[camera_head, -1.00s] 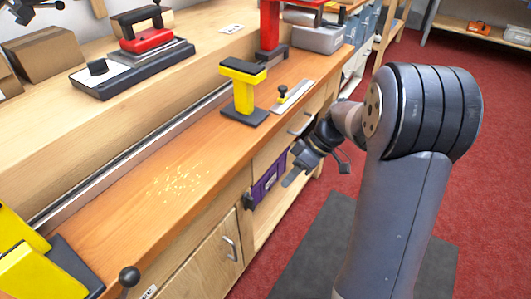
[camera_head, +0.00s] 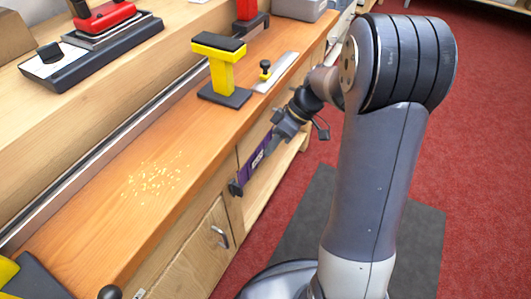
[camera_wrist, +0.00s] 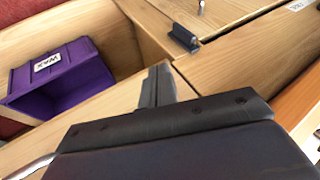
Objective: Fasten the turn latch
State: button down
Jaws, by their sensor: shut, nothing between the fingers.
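The turn latch looks like a small dark block (camera_wrist: 184,38) on the wooden cabinet front in the wrist view. In the head view it is a dark piece (camera_head: 235,187) at the near end of the open bay. My gripper (camera_wrist: 158,84) is shut and empty. In the wrist view its fingertips point toward the latch, with a visible gap between them. In the head view my gripper (camera_head: 270,151) is in front of the cabinet, beyond the latch, and partly covers the purple bin. I cannot tell the latch's exact turn angle.
A purple bin (camera_wrist: 62,76) labelled WAX sits in the open bay beside my gripper. A metal handle (camera_head: 220,237) is on the nearer cabinet door. A yellow-and-black tool (camera_head: 219,69) stands on the bench top above. Red floor (camera_head: 470,150) lies open to the right.

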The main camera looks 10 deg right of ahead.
aim_at(236, 189)
jog(key=s+a+f+b, duration=0.2)
jog(key=s+a+f, duration=0.2)
jog(key=a+f, duration=0.2)
jog(key=shift+a+f+b, duration=0.2)
jog(key=shift+a+b, duration=0.2)
jog(key=shift+a, duration=0.1)
